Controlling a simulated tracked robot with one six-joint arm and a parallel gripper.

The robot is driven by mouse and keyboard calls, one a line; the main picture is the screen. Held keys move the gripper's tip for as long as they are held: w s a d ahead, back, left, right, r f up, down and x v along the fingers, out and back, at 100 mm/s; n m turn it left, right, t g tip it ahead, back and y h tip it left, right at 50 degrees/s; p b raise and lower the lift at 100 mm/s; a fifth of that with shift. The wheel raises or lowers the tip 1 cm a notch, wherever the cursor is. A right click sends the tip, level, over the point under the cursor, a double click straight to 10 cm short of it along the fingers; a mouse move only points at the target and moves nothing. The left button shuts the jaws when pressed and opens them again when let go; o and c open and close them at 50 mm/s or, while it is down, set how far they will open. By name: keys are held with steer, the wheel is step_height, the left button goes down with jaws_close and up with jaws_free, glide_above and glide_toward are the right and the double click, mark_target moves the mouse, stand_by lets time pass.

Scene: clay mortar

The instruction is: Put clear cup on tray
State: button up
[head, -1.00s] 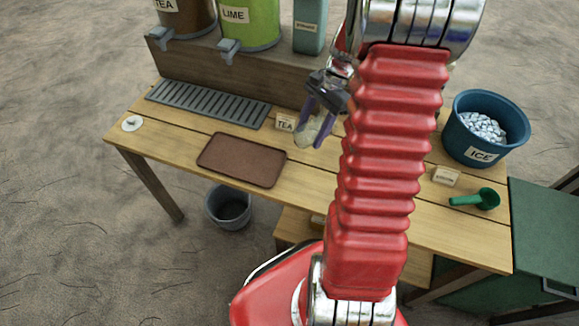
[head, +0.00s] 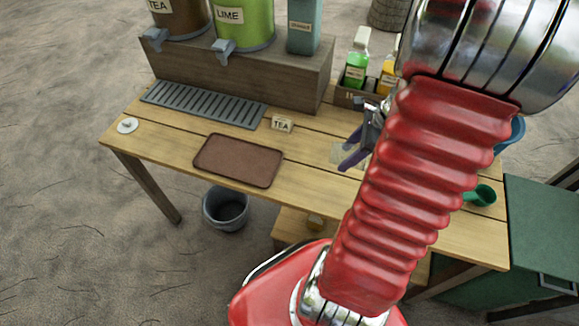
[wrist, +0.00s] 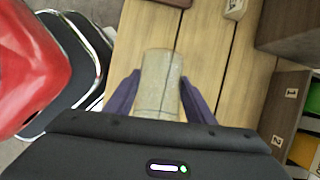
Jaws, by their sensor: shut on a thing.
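The clear cup (wrist: 161,82) is between the purple fingers of my gripper (wrist: 160,100) in the wrist view, with wood planks showing behind and through it. In the head view my gripper (head: 352,150) is partly behind my red arm, shut on the cup, over the middle of the table. The cup is faint there and hard to make out. The brown rectangular tray (head: 238,160) lies empty on the table, left of my gripper and apart from it. A corner of the tray also shows at the top of the wrist view.
A TEA sign (head: 282,124) stands behind the tray's right end. A grey drip grate (head: 203,104) lies behind the tray, below the dispenser shelf (head: 290,83). A bottle box (head: 355,97) stands at the back. A green scoop (head: 482,195) lies at the right.

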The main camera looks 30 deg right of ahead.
steer(key=shift+f, duration=2.9)
steer(key=shift+f, duration=2.1)
steer(key=o, duration=1.1)
steer(key=shift+r, duration=0.1)
steer(key=v, duration=1.2)
steer(key=shift+a, duration=0.1)
steer(key=shift+w, duration=0.1)
